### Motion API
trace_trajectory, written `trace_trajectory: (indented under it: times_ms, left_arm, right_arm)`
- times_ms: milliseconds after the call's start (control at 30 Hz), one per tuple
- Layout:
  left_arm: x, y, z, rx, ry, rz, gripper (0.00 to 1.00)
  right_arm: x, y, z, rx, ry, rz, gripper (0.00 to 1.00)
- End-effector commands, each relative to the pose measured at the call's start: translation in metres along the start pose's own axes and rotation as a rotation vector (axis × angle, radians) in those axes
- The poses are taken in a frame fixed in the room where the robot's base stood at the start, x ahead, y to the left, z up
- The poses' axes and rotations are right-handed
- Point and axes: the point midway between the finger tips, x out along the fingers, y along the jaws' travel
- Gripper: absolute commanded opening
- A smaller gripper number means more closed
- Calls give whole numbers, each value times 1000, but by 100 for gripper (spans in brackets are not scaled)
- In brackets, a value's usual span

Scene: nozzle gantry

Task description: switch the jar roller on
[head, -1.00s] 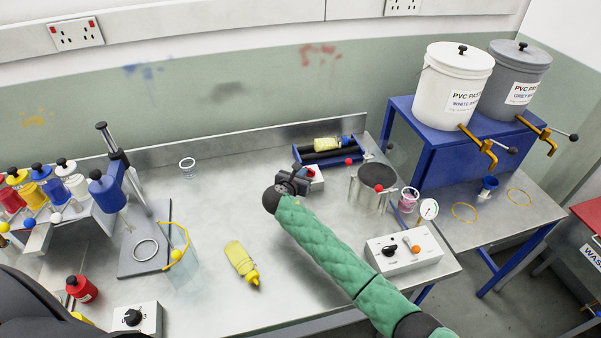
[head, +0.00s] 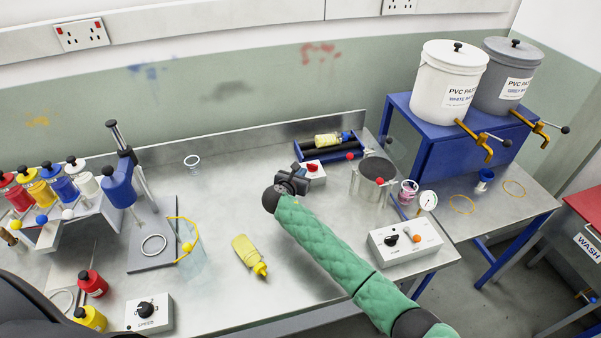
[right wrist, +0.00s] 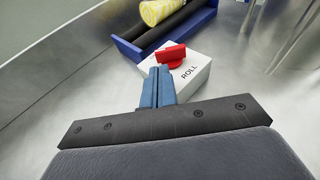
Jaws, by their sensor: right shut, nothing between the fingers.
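The jar roller (head: 308,153) is a blue frame with black rollers at the back of the bench. A yellow-patterned jar (head: 327,140) lies on it; the jar also shows in the right wrist view (right wrist: 160,10). In front is its white switch box (head: 317,175), marked ROLL in the right wrist view (right wrist: 192,82), with a red knob (right wrist: 171,54) on top. My right gripper (head: 300,177) is shut and empty just beside the box. In the right wrist view its blue fingertips (right wrist: 158,72) are close to the knob; I cannot tell whether they touch the box.
A metal pot (head: 368,184) and a white control box (head: 405,245) stand right of my right arm. A yellow bottle (head: 247,254) lies on the bench to its left. A SPEED box (head: 149,313) sits at front left. The bench middle is mostly clear.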

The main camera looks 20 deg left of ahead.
Motion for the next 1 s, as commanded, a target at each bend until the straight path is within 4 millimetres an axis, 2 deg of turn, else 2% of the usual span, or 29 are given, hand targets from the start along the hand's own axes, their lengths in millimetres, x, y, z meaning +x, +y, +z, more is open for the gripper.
trace_trajectory:
  times_ms: [100, 367, 600, 700, 1000]
  left_arm:
    - [-1, 0, 6, 0, -4, 0, 69]
    - [4, -1, -34, -1, 25, -1, 69]
    - [1, -2, -74, -1, 52, -3, 69]
    - [-3, -2, -84, -2, 56, -3, 69]
    - [-8, -1, -95, -3, 60, -2, 69]
  right_arm:
    - [0, 1, 1, 0, 0, 3, 0]
    - [-35, 16, -2, 4, -1, 9, 0]
    - [-73, 30, -2, 2, 0, 9, 0]
    - [-84, 34, 0, 3, -1, 9, 0]
    - [-96, 38, 2, 1, 0, 8, 0]
